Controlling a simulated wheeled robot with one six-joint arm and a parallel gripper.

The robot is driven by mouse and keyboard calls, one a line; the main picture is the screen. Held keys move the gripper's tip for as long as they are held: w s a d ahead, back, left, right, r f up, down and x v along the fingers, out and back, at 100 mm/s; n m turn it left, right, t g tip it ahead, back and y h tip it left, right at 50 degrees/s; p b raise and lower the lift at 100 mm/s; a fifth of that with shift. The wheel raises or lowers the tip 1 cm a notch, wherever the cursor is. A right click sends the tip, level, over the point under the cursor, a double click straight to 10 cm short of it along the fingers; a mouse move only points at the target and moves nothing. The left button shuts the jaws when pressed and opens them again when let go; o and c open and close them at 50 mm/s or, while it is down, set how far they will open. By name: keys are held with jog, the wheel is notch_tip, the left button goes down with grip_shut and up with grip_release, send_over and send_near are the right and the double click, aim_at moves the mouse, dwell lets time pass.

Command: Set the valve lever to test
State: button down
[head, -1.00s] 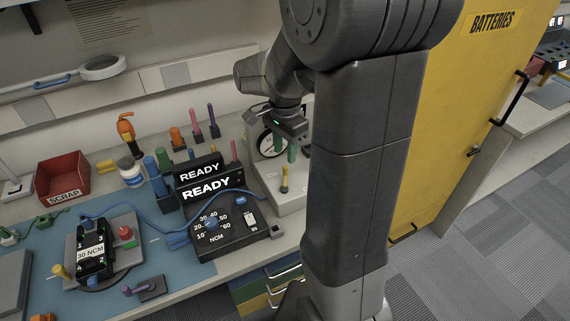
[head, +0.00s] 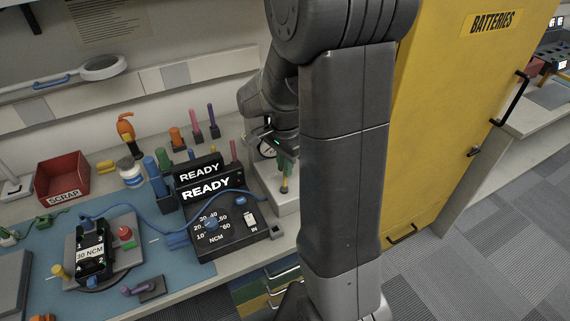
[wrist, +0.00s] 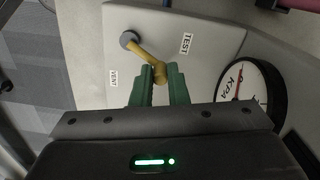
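The yellow valve lever (wrist: 145,53) shows in the wrist view on a pale panel (wrist: 90,20), with its round pivot at the upper left. Its arm slants down and right from the pivot, between the VENT label (wrist: 113,79) and the TEST label (wrist: 186,43). My gripper (wrist: 160,72) has its green fingers on either side of the lever's knob, with the knob filling the narrow gap; it looks shut on it. In the head view my gripper (head: 285,173) is low over the pale valve box (head: 288,203), and the lever is largely hidden.
A round KPA gauge (wrist: 252,92) stands close to the right of the fingers in the wrist view. In the head view the black NCM dial box (head: 228,238) and READY displays (head: 207,187) are left of the valve box. The yellow batteries cabinet (head: 440,130) is to the right.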

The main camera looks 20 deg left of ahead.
jog(key=shift+s+a+n, duration=0.2)
jog(key=shift+a+n, duration=0.15)
jog(key=shift+n, duration=0.7)
jog(key=shift+s+a+n, duration=0.2)
jog(key=shift+a+n, duration=0.15)
jog(key=shift+n, duration=0.7)
jog(key=c, duration=1.4)
grip_release()
jog(key=shift+r, duration=0.1)
notch_tip(320, 180, up, 14)
jog(key=shift+p, duration=0.35)
jog(key=shift+f, duration=0.25)
notch_tip(320, 180, down, 14)
jog(key=shift+r, duration=0.1)
jog(key=shift+w+d+m+b, duration=0.2)
jog(key=shift+m+b, duration=0.1)
jog(key=shift+m, duration=0.3)
